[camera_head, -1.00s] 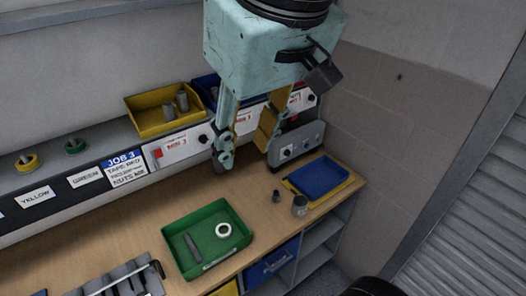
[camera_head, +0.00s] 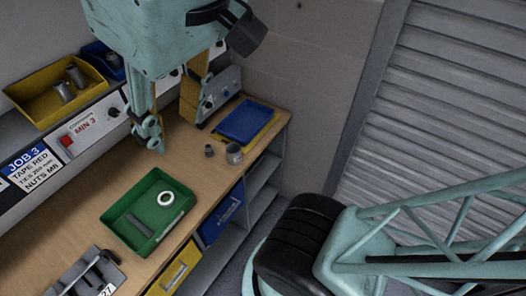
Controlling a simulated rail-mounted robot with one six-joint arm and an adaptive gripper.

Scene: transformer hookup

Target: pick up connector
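My gripper (camera_head: 172,131) hangs over the back of the wooden bench with its two fingers apart and nothing visible between them. Grey metal cylindrical pieces could be connectors, but I cannot tell which one is meant. A larger hollow one (camera_head: 234,154) and a smaller dark one (camera_head: 209,151) stand on the bench, right of and below my gripper in the picture. Grey cylindrical pieces (camera_head: 75,77) also sit in the yellow bin (camera_head: 37,109) on the shelf at upper left. My gripper touches none of these pieces.
A green tray (camera_head: 112,221) holds a white ring (camera_head: 165,198) and a grey bar (camera_head: 140,225). A blue tray (camera_head: 245,121) lies at the bench's right end. A grey holder (camera_head: 90,274) stands at lower left. A label panel (camera_head: 85,126) lines the back.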

